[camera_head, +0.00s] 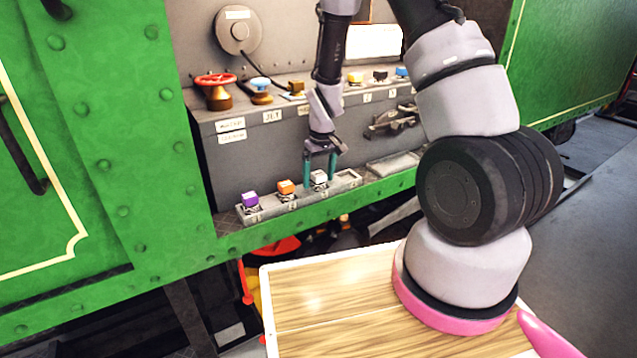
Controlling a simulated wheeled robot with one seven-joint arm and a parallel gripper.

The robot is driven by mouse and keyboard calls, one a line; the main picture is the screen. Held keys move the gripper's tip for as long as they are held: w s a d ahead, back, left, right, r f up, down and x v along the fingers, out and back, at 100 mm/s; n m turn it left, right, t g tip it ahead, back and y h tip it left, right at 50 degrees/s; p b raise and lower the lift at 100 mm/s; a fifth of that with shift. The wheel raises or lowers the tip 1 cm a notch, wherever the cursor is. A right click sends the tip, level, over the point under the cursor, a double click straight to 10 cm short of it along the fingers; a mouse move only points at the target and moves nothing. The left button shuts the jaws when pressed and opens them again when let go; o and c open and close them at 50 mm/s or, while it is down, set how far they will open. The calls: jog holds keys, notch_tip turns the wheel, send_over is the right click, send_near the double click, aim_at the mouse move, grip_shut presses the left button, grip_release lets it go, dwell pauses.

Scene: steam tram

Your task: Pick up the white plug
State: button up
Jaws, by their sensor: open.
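The white plug (318,178) stands in the grey tray (348,180) on the green ledge, at the right of a row of three plugs. The orange plug (286,187) and the purple plug (250,199) stand to its left. My gripper (319,184) points down at the white plug. Its two teal fingers are open, one on each side of the plug as seen here. I cannot tell whether the fingers touch it or how they line up in depth.
Above the tray, a grey shelf (275,117) carries a red handwheel valve (215,90) and several coloured knobs. A round grey reel (240,32) hangs on the back wall. A latch (392,120) sticks out at right. A wooden top (340,310) lies in front, largely bare.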

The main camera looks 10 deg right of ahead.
grip_shut()
